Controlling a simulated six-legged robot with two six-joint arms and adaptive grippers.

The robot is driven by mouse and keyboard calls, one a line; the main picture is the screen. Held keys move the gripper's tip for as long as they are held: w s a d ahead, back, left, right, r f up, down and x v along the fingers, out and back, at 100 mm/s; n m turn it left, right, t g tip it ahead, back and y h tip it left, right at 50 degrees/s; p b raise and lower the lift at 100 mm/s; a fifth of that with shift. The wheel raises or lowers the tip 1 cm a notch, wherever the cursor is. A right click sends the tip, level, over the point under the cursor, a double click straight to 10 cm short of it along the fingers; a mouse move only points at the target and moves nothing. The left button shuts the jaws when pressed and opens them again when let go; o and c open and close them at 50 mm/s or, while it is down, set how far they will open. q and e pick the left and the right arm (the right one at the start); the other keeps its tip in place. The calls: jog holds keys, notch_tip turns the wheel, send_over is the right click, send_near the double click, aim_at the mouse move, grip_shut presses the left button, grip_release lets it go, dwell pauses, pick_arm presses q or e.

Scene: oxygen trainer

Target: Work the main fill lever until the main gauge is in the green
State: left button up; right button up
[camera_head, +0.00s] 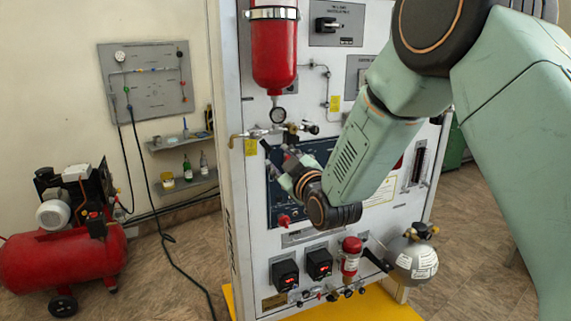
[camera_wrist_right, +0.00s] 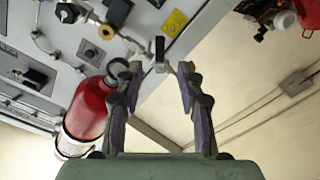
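The panel's round gauge (camera_head: 278,115) hangs just below the red cylinder (camera_head: 274,50); its needle and any green zone are too small to read. A row of metal and brass valve fittings (camera_head: 290,128) runs below the gauge. My right gripper (camera_wrist_right: 158,75) is open, its fingers spread wide. In the head view it is in front of the panel, just below the fittings. In the wrist view a small upright black handle (camera_wrist_right: 160,47), likely the fill lever, stands between and beyond the fingertips; contact cannot be told. My left gripper is out of view.
The white panel (camera_head: 325,75) stands on a yellow base (camera_head: 365,307). A small red bottle (camera_head: 351,258) and a grey sphere tank (camera_head: 413,258) sit low on the right. A red compressor (camera_head: 65,246) stands on the left.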

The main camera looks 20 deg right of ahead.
aim_at(268, 148)
jog(key=shift+s, duration=1.2)
jog(key=shift+w+a+p, duration=0.1)
jog(key=shift+w+p, duration=3.4)
jog(key=shift+w, duration=2.5)
grip_shut()
jog(key=shift+f, duration=0.1)
